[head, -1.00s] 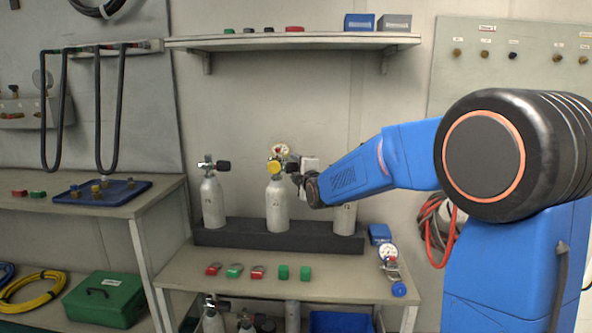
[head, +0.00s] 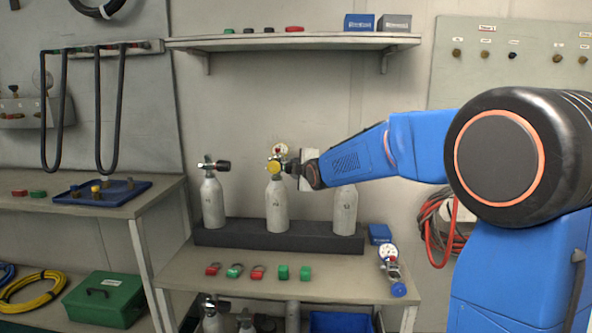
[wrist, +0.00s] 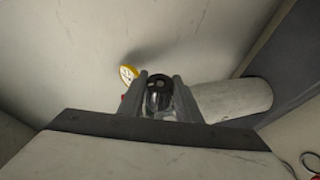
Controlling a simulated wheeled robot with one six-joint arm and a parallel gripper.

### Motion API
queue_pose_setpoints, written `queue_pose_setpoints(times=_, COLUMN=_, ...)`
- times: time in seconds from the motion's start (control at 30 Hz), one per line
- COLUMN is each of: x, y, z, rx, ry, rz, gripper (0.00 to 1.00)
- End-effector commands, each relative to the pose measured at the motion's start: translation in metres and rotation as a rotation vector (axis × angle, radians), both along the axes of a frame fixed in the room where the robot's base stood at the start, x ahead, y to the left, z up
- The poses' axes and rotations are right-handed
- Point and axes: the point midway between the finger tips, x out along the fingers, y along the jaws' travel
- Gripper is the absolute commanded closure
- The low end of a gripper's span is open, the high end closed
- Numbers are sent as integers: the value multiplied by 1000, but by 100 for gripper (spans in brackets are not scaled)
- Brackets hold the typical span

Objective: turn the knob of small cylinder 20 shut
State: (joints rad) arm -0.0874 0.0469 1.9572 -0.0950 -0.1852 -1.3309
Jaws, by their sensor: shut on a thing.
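The middle grey cylinder (head: 277,207) stands upright in the dark rack, with a yellow fitting (head: 274,167) and a small round gauge (head: 281,149) at its top. Its label is too small to read. My gripper (head: 296,168) is at the right side of its valve, and the arm reaches in from the right. In the wrist view the two fingers stand either side of a black knob (wrist: 159,92) and are shut on it. The yellow-rimmed gauge (wrist: 128,73) shows just beyond the left finger, and a grey cylinder body (wrist: 235,98) lies to the right.
Another cylinder (head: 212,204) with a black knob stands left in the rack (head: 215,237); a third (head: 344,212) stands right, its top hidden by my arm. Red and green tags and a loose gauge fitting (head: 391,268) lie on the bench in front. A shelf (head: 290,42) hangs above.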

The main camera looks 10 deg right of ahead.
Motion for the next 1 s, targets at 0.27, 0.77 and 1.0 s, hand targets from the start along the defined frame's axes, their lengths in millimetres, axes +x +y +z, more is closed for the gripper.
queue_pose_setpoints(times=0.27, x=-1, y=-1, z=-1, rx=10, ry=39, rz=-5, gripper=92)
queue_pose_setpoints(times=0.77, x=0, y=-1, z=-1, rx=9, ry=38, rz=-5, gripper=50)
queue_pose_setpoints(times=1.0, x=-1, y=-1, z=3, rx=10, ry=37, rz=-4, gripper=50)
